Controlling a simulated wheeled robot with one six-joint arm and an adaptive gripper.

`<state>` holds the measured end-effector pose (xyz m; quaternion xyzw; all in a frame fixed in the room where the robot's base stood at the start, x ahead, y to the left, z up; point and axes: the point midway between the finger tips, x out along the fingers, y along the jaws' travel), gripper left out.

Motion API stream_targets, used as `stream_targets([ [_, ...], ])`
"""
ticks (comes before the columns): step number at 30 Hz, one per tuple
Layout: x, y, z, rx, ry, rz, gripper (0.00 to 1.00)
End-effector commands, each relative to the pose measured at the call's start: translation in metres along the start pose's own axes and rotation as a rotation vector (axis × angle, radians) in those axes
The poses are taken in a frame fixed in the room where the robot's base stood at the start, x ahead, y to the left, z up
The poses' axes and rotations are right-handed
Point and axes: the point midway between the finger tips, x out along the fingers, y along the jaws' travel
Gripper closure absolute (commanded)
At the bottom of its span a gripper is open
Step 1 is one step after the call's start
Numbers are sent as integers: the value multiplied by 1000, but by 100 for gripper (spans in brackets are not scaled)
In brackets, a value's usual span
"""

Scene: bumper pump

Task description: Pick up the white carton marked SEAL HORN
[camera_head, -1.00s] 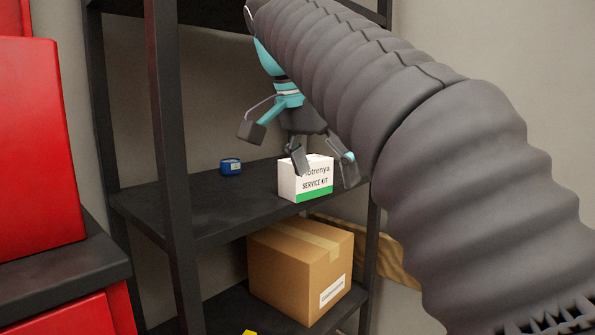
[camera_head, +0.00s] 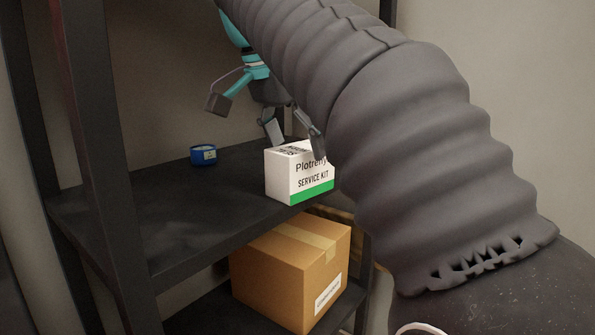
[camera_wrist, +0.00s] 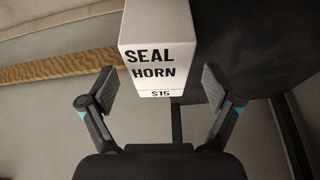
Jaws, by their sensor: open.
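The white carton (camera_head: 283,180) stands upright near the front edge of the middle shelf. Its front reads SERVICE KIT above a green band. The wrist view shows a white carton face (camera_wrist: 157,38) marked SEAL HORN and $15. My gripper (camera_head: 292,136) is open and empty, pointing down at the carton's top. In the wrist view the fingers of my gripper (camera_wrist: 157,88) stand apart on either side of the carton's near edge, with gaps on both sides. Most of the carton lies beyond the fingertips in that view. Whether a finger touches it, I cannot tell.
A small blue round item (camera_head: 204,155) sits farther left on the middle shelf (camera_head: 150,215). A brown cardboard box (camera_head: 280,275) stands on the shelf below. Dark rack posts (camera_head: 100,150) rise at the left. The shelf left of the carton is mostly clear.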

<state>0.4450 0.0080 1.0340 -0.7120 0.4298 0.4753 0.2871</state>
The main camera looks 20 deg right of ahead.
Motion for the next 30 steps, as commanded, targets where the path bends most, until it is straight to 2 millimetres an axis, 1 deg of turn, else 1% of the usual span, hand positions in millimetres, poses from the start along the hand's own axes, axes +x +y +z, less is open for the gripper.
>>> stream_targets([
  [9, 42, 0, 3, 0, -2, 2, 10],
  [12, 51, 0, 3, 0, -2, 1, 10],
  [15, 54, 0, 3, -1, -1, -1, 10],
  [21, 54, 0, 3, -3, -1, -2, 10],
  [22, 54, 0, 3, -3, -1, -2, 15],
  [23, 54, 0, 3, -3, -1, -2, 23],
  [24, 54, 0, 3, -3, -1, -2, 33],
  [26, 54, 0, 3, -3, -1, -1, 48],
  [27, 54, 0, 3, -3, -1, -1, 58],
  [30, 54, 0, 3, -3, -1, -1, 81],
])
